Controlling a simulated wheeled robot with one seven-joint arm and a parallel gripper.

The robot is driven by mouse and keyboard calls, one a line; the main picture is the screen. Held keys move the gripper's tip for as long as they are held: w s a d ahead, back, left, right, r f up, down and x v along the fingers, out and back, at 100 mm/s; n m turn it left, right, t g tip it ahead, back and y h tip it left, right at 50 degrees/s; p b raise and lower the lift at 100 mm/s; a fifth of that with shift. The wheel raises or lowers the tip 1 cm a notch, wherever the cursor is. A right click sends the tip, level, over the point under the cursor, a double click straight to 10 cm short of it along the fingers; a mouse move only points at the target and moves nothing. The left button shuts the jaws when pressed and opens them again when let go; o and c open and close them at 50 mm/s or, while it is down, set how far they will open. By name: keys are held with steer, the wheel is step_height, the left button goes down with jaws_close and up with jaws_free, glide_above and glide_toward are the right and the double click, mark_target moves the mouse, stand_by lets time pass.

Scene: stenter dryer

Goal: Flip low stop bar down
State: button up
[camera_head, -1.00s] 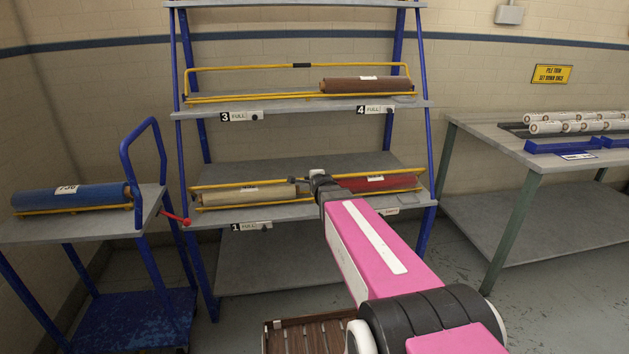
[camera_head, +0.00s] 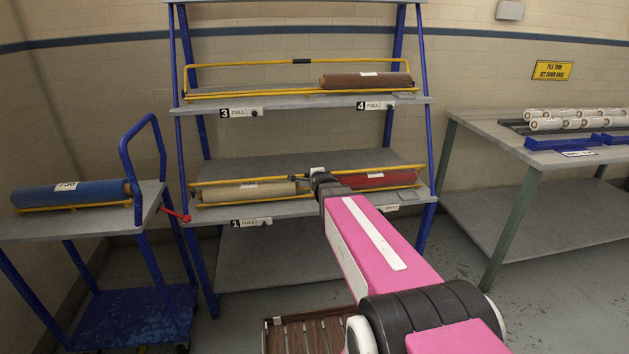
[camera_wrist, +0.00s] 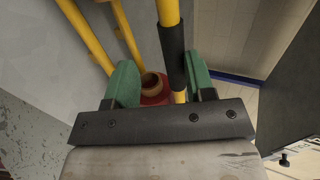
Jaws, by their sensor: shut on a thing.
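The low stop bar (camera_head: 240,184) is a yellow bar on the lower shelf, running in front of and around the rolls. In the wrist view it shows as a yellow tube with a black grip sleeve (camera_wrist: 173,55). My gripper (camera_wrist: 163,85) has its green fingers on either side of the bar at the sleeve, shut on it. In the head view my gripper (camera_head: 320,180) is at the middle of the lower shelf, partly hidden by my pink arm. A beige roll (camera_head: 248,192) and a red roll (camera_head: 375,180) lie behind the bar.
The upper shelf has a raised yellow bar (camera_head: 240,66) and a brown roll (camera_head: 365,81). A blue cart (camera_head: 80,225) with a blue roll (camera_head: 70,193) stands left. A table (camera_head: 490,128) with white rolls (camera_head: 560,124) stands right.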

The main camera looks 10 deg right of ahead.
steer(key=v, duration=1)
steer(key=shift+f, duration=0.15)
steer(key=s+f+n+g, duration=1.2)
steer(key=s+f+n, duration=0.4)
steer(key=f+n, duration=0.1)
steer(key=shift+d+n+g, duration=0.4)
steer(key=shift+d+n, duration=0.05)
steer(key=shift+n, duration=0.05)
